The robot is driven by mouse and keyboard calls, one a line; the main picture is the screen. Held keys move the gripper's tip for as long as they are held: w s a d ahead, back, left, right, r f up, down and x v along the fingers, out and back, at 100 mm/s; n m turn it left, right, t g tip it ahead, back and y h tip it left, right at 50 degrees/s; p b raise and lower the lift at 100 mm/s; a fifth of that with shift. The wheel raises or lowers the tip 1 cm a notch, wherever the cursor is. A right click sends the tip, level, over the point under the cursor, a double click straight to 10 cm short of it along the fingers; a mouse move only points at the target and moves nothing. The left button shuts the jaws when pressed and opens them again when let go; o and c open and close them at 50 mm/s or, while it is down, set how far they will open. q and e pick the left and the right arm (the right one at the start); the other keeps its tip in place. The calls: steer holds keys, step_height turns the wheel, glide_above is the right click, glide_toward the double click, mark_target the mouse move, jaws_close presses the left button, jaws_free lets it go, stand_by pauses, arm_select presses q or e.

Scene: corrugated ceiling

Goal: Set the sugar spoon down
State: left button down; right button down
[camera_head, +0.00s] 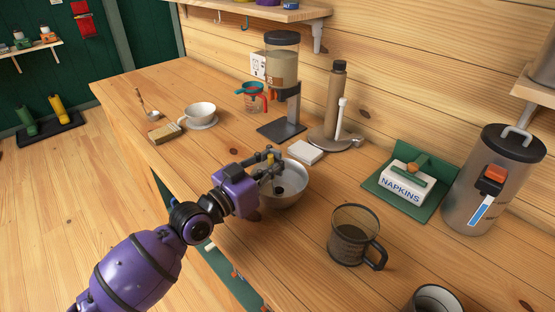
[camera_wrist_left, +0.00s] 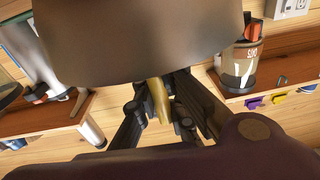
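My left gripper (camera_head: 272,168) is over a round metal bowl (camera_head: 292,196) on the wooden counter. Its fingers are closed around a short gold-coloured handle (camera_head: 270,159), which I take to be the sugar spoon. In the left wrist view the gold handle (camera_wrist_left: 158,100) stands between the dark finger links (camera_wrist_left: 160,112). A large smooth grey-brown surface fills the top of that view and hides the rest of what is held. Whether the spoon touches the bowl cannot be told. My right gripper is not in view.
A glass mug (camera_head: 352,238) stands right of the bowl. A napkin holder (camera_head: 405,186) and large canister (camera_head: 489,190) are farther right. Behind the bowl are a small white box (camera_head: 306,151) and dispenser (camera_head: 282,80). A cup (camera_head: 199,113) and ladle (camera_head: 149,110) are left.

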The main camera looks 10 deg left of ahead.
arm_select(q)
steer(key=c, duration=1.8)
jaws_free()
steer(key=shift+f, duration=0.1)
steer(key=shift+c, duration=0.2)
steer(key=r+b+v, duration=0.1)
steer(key=v, duration=1.1)
steer(key=shift+f+b, duration=0.3)
